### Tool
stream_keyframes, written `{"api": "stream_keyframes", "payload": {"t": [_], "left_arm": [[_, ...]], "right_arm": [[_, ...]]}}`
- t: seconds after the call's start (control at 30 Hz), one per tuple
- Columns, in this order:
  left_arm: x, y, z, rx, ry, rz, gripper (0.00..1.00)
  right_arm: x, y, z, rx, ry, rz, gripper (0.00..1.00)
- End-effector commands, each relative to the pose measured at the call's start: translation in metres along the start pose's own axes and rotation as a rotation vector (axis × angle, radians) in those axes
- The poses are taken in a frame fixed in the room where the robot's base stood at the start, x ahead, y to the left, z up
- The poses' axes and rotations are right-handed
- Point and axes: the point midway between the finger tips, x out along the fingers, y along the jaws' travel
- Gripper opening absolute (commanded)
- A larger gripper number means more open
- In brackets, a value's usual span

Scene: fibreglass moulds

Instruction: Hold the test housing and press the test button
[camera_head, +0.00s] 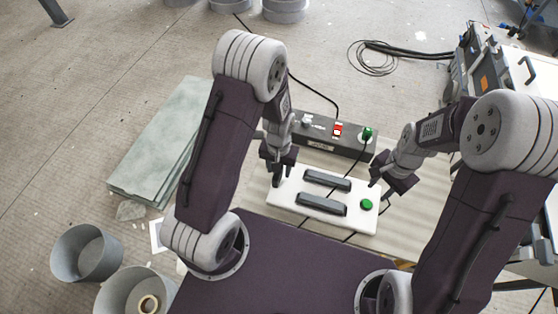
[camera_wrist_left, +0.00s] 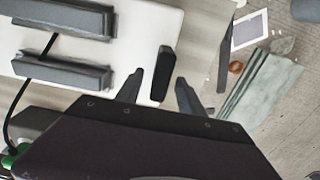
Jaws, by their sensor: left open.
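The test housing is a white box (camera_head: 290,197) with two dark bars on top and a round green button (camera_head: 367,204) at its right end. In the left wrist view the white housing (camera_wrist_left: 142,40) fills the upper left. My left gripper (camera_head: 277,178) is over the housing's left end. In the left wrist view its open fingers (camera_wrist_left: 160,76) stand either side of a dark upright grip (camera_wrist_left: 164,72) on that end, with gaps visible. My right gripper (camera_head: 380,188) is above and right of the green button, apart from it; its jaw opening is unclear.
Cables run across the light table. Greenish sheets (camera_head: 160,140) lie on the floor at left, near grey buckets (camera_head: 86,252). A machine (camera_head: 490,75) stands at right.

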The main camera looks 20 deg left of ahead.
Motion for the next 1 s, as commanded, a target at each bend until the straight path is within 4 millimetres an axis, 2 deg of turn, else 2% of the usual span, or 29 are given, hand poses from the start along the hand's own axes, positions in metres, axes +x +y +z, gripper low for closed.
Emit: {"api": "stream_keyframes", "payload": {"t": [0.17, 0.43, 0.47, 0.6, 1.0], "left_arm": [[0.018, 0.0, 0.0, 0.0, 0.0, 0.0, 0.45], [0.02, 0.0, -0.001, 0.0, 0.002, 0.0, 0.45], [0.02, 0.0, -0.001, 0.0, 0.002, 0.0, 0.4], [0.02, 0.0, -0.001, 0.0, 0.002, 0.0, 0.01], [0.02, 0.0, -0.001, 0.0, 0.002, 0.0, 0.0]], "right_arm": [[0.0, 0.0, 0.0, 0.0, 0.0, 0.0, 0.36], [0.0, 0.0, 0.0, 0.0, 0.0, 0.0, 0.36], [0.0, 0.0, 0.0, 0.0, 0.0, 0.0, 0.36], [0.0, 0.0, 0.0, 0.0, 0.0, 0.0, 0.36], [0.0, 0.0, 0.0, 0.0, 0.0, 0.0, 0.36]]}}
